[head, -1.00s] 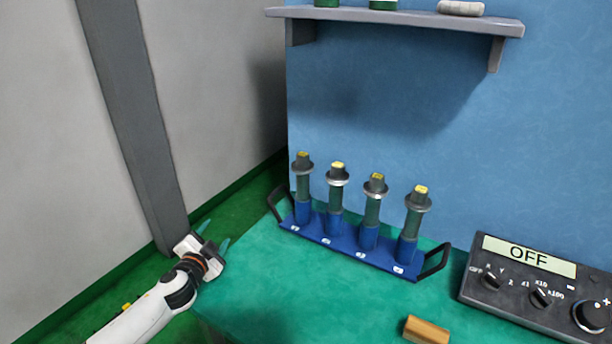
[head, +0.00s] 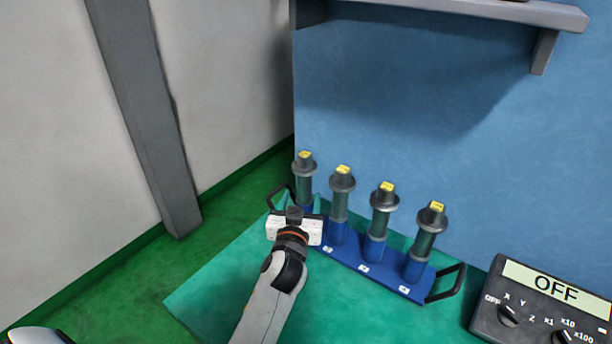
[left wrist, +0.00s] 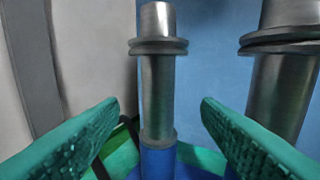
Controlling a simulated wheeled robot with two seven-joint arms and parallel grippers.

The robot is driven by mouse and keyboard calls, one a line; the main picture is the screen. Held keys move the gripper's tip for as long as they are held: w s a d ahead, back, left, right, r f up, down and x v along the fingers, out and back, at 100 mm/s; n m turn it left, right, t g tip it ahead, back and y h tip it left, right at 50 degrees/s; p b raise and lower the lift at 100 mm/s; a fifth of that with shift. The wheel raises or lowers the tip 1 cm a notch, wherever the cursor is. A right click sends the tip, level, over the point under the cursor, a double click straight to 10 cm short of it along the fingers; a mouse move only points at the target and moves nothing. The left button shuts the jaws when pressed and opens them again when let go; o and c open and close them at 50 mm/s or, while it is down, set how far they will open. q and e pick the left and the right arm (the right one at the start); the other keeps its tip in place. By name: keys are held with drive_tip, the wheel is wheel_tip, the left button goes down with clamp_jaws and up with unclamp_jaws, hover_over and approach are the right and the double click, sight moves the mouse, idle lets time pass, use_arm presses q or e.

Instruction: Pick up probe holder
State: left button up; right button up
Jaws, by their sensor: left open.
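Several probe holders, grey-green cylinders with flanged dark heads and yellow tops, stand upright in a row in a blue rack (head: 385,277) with black end handles. The leftmost probe holder (head: 305,178) is at the rack's left end, its lower part hidden by my gripper. My left gripper (head: 296,204) is open in front of it. In the left wrist view, this probe holder (left wrist: 158,95) stands between and beyond the two green ridged fingers, apart from both. Another probe holder (left wrist: 285,80) is beyond the right finger.
The rack stands on a green bench top (head: 225,290) against a blue wall. A dark control box (head: 540,305) reading OFF is at the right. A grey shelf (head: 470,12) hangs above. The bench front is clear.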

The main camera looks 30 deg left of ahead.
sight(303, 186)
use_arm(q)
drive_tip(key=x, duration=0.2)
drive_tip(key=shift+w+a, duration=0.1)
drive_tip(key=shift+w, duration=0.2)
drive_tip(key=shift+w+a+r+p, duration=0.1)
drive_tip(key=shift+w+a+p, duration=0.1)
drive_tip(key=shift+w+p, duration=0.25)
drive_tip(key=p+x, duration=0.1)
drive_tip(key=x, duration=0.2)
drive_tip(key=shift+w+a+r, duration=0.15)
drive_tip(key=shift+w+a, duration=0.05)
drive_tip(key=shift+w, duration=0.15)
drive_tip(key=shift+w+a, duration=0.15)
drive_tip(key=shift+w, duration=0.3)
clamp_jaws()
use_arm(e)
drive_tip(key=shift+w+r, duration=0.2)
drive_tip(key=shift+r, duration=0.9)
